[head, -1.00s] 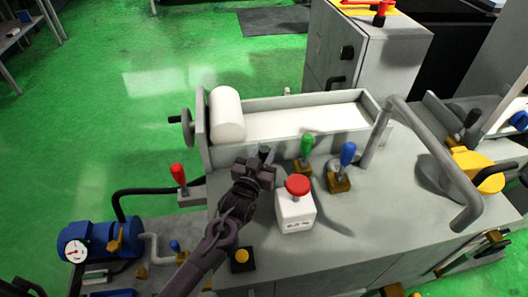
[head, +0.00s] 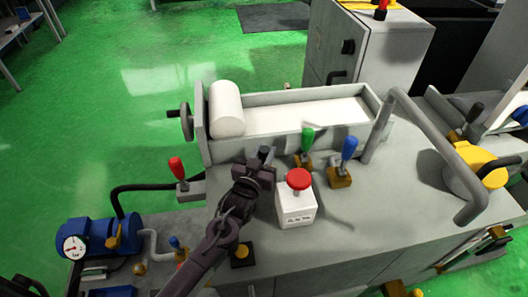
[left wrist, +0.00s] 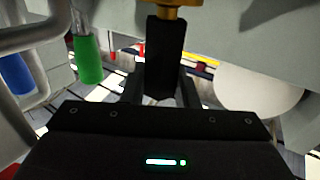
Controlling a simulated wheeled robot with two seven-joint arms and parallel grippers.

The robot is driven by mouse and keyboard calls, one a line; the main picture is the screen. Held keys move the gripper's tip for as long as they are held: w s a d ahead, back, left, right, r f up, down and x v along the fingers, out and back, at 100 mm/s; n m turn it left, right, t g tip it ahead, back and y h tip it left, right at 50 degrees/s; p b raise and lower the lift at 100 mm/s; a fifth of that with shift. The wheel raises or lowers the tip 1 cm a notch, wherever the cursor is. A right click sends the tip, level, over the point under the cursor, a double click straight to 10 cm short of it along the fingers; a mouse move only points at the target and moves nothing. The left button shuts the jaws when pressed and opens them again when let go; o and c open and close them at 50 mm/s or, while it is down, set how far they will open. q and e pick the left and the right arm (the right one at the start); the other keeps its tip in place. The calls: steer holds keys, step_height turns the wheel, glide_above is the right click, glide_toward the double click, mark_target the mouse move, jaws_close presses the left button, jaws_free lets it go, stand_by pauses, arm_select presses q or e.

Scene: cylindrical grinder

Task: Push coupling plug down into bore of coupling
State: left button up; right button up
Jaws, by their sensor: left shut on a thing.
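My left gripper (head: 262,162) is above the grey machine top, just in front of the trough. It is shut on a black block-shaped piece, which I take for the coupling plug (left wrist: 166,55). In the left wrist view the plug stands between the fingers, with a brass-coloured part (left wrist: 172,10) at its far end, against the grey machine. In the head view only a small dark tip shows past the fingers. The bore of the coupling is hidden, so I cannot tell how deep the plug sits. My right gripper is not in view.
A green-handled lever (head: 307,140) and a blue-handled lever (head: 348,150) stand to the right. A white box with a red mushroom button (head: 298,180) is close to my gripper. A white roller (head: 226,110) lies behind; a bent grey pipe (head: 430,150) arches at right.

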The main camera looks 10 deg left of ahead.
arm_select(q)
steer(key=shift+f, duration=0.2)
steer(key=o, duration=1.1)
steer(key=shift+s, duration=0.1)
steer(key=s, duration=0.5)
steer(key=s+a, duration=0.1)
steer(key=s, duration=0.1)
steer(key=shift+s, duration=0.3)
